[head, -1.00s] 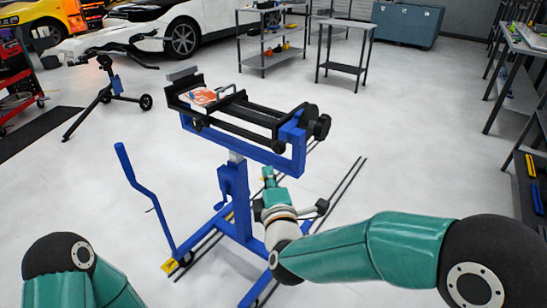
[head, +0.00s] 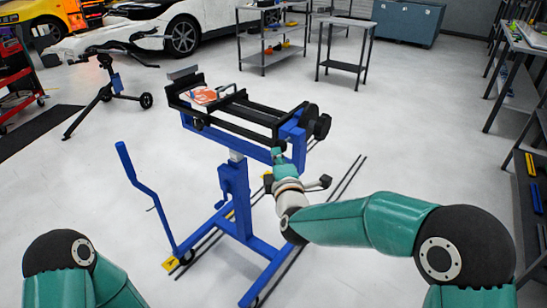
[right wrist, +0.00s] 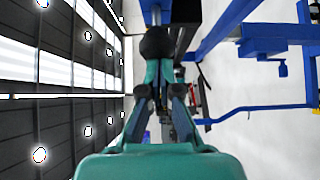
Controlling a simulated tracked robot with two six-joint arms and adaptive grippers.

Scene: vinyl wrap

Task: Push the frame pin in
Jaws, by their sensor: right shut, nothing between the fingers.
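The blue and black stand (head: 236,190) carries a black clamp frame on top. A black round knob (head: 279,146), which looks like the frame pin, sits on the frame's near lower side. In the right wrist view the knob (right wrist: 157,43) is just in front of the fingertips. My right gripper (head: 277,156) is shut and empty, its tip pointing up at the knob from below; it also shows in the right wrist view (right wrist: 166,75). I cannot tell whether the tip touches the knob. My left gripper is out of view; only part of that arm shows.
A red and white piece (head: 205,96) lies in the clamp frame. A blue crank lever (head: 140,185) stands at the stand's left. A black tripod stand (head: 105,95), cars and small tables (head: 346,68) are farther back. The floor right of the stand is mostly free.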

